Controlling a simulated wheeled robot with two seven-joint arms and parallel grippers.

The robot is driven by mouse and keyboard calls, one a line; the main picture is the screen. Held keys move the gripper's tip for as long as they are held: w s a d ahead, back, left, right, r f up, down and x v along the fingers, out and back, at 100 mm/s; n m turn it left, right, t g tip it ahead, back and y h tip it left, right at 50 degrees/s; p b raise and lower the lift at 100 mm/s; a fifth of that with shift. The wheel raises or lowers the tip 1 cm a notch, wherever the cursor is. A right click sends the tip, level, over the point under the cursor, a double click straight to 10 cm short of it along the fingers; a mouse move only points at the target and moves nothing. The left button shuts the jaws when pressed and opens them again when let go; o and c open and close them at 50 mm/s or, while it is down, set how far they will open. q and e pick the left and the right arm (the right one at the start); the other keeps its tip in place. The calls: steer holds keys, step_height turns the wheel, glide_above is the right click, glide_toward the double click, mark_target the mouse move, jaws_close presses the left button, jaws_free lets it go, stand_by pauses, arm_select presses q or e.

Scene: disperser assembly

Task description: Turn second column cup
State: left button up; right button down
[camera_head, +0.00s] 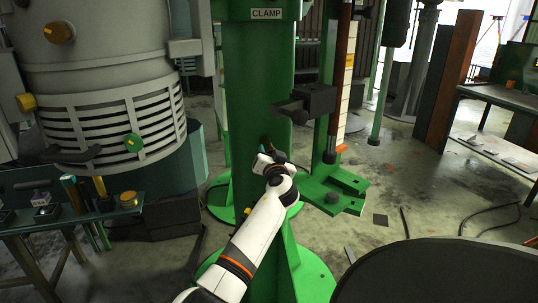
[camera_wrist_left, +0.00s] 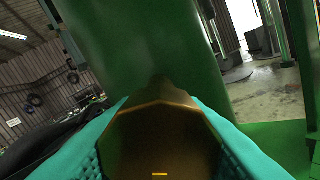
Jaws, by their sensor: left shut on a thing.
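The green column (camera_head: 256,95) stands upright in the middle of the head view, under a CLAMP label. My left gripper (camera_head: 264,153) is at the column's front face, low down. In the left wrist view its teal fingers (camera_wrist_left: 165,125) are shut on a brownish, faceted cup (camera_wrist_left: 160,140), which fills the space between them. The cup's far end meets or lies close against the green column (camera_wrist_left: 135,50); I cannot tell exactly. In the head view the cup is small and mostly hidden by the gripper. My right gripper is not in view.
A dark clamp block (camera_head: 315,98) juts out right of the column. A large grey vessel (camera_head: 100,60) and a small bench (camera_head: 70,217) with parts stand at the left. A dark round surface (camera_head: 440,272) fills the lower right. Floor is open at centre right.

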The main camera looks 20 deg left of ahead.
arm_select(q)
steer(key=m, duration=0.3)
steer(key=m+p, duration=0.1)
steer(key=m, duration=0.2)
steer(key=shift+a+r+m, duration=0.1)
steer(key=shift+r+m, duration=0.05)
steer(key=shift+m, duration=0.15)
steer(key=m+p, duration=0.2)
steer(key=m, duration=0.1)
steer(key=shift+r, duration=0.1)
steer(key=m+p, duration=0.2)
steer(key=m, duration=0.3)
steer(key=shift+r, duration=0.15)
steer(key=m+p, duration=0.2)
steer(key=m, duration=0.1)
steer(key=shift+m, duration=0.3)
steer(key=m+p, duration=0.3)
steer(key=m, duration=0.1)
steer(key=shift+r+m, duration=0.1)
steer(key=shift+m, duration=0.2)
steer(key=m+p, duration=0.2)
steer(key=m, duration=0.1)
steer(key=shift+m, duration=0.3)
steer(key=shift+d+m+p, duration=0.2)
steer(key=shift+m+p, duration=0.6)
steer(key=shift+m, duration=1)
